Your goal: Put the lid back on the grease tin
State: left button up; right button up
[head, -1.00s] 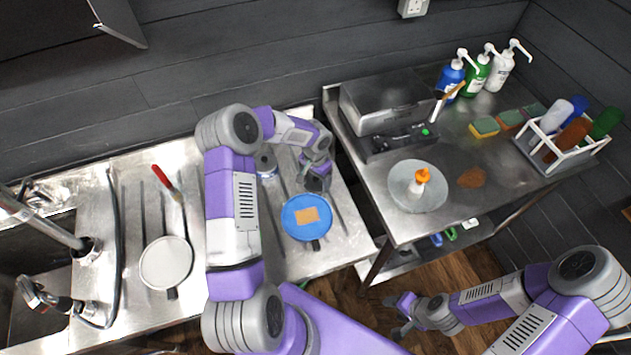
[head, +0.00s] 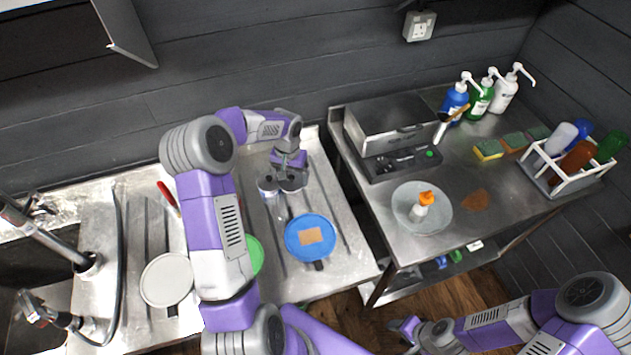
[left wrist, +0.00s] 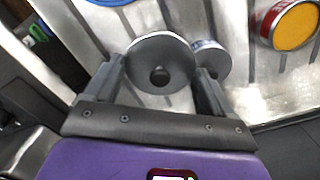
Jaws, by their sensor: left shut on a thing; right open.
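My left gripper (head: 289,184) is over the left worktop. In the left wrist view, its fingers (left wrist: 160,82) are shut on a round grey lid (left wrist: 146,52) with a dark round centre. A short tin (left wrist: 211,60) with a blue-and-white side stands right beside the lid, partly behind the right finger. The same tin (head: 267,187) is left of the gripper in the head view. Another tin (left wrist: 291,26), with a red rim and a yellow-orange top, lies at the upper right; I cannot tell which tin holds grease. My right gripper (head: 408,330) is open and empty, low over the floor.
A white pan (head: 166,280) and a partly hidden green one (head: 256,256) are left. A gap separates the right table (head: 400,242), bearing a grey plate (head: 405,200) and bottle.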

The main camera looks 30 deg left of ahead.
pick_arm(q)
jog(key=s+a+n, duration=1.1)
jog(key=s+a, duration=0.2)
jog(key=a, duration=0.4)
jog(key=shift+w+a+f+b, duration=0.1)
jog(key=shift+f+b, duration=0.85)
jog(key=shift+b, duration=0.1)
jog(key=shift+w+a+f+b, duration=0.1)
jog(key=shift+f+b, duration=0.85)
jog(key=shift+b, duration=0.1)
jog(key=shift+f+b, duration=0.6)
jog(key=shift+f, duration=0.3)
jog(key=shift+f, duration=0.1)
jog(key=o, duration=0.9)
notch_tip(320, 180, up, 7)
jog(key=p, duration=0.5)
